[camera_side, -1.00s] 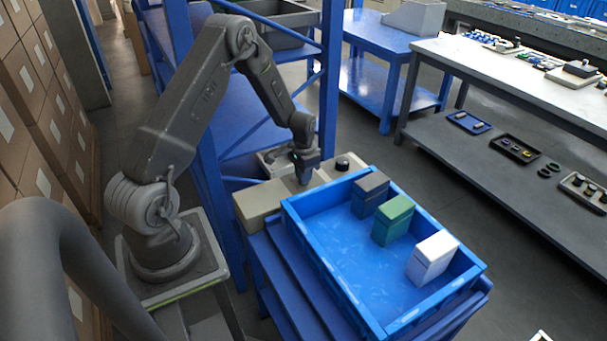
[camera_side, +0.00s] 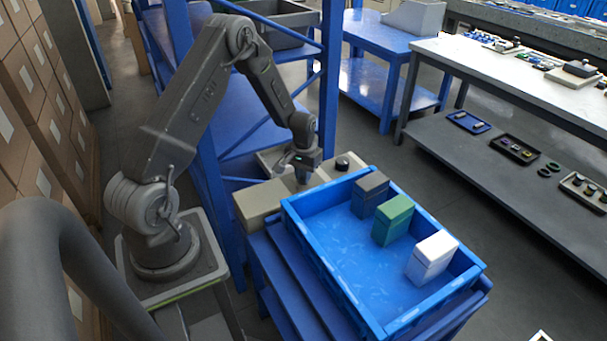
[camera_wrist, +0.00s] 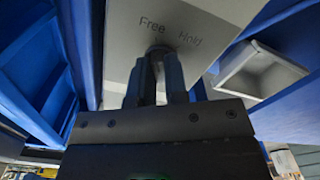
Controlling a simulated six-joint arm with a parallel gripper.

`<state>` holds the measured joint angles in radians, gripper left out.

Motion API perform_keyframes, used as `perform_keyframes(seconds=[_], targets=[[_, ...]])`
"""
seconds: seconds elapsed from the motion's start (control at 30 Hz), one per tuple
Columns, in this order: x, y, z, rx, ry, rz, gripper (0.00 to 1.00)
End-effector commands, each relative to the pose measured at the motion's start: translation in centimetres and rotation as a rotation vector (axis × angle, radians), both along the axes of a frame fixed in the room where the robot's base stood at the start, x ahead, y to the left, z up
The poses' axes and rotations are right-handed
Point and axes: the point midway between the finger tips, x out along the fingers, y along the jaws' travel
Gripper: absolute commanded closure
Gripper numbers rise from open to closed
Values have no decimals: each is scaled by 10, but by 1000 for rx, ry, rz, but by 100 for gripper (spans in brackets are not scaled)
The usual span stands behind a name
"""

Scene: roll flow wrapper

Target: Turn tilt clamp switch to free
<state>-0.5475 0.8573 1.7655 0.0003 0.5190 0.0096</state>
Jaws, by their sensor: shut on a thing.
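The tilt clamp switch (camera_wrist: 158,50) is a small dark knob on a beige panel (camera_wrist: 118,50), below the printed words "Free" on the left and "Hold" on the right in the wrist view. My gripper (camera_wrist: 160,62) is shut on the switch, its two fingers on either side of it. The fingers hide most of the switch, so which word it points at cannot be told. In the side view my gripper (camera_side: 303,180) points down onto the beige panel (camera_side: 262,203) behind the blue tray.
The blue tray (camera_side: 335,270) stands in front of the panel, holding a dark box (camera_side: 370,195), a green box (camera_side: 393,221) and a white box (camera_side: 432,258). A black round knob (camera_side: 343,163) sits right of my gripper. A blue rack post (camera_side: 330,80) rises close behind.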

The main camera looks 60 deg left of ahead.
Motion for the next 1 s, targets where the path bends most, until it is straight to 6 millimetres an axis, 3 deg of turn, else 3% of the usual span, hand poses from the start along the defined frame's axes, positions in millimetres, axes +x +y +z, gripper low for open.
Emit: perform_keyframes(seconds=[0.3,0.33,0.6,0.87,1.0], targets=[[1,0,1,1,-2,3,100],[1,0,1,1,-2,3,84],[0,0,0,1,-1,2,61],[0,0,2,1,-1,1,61],[1,1,17,2,-3,1,61]])
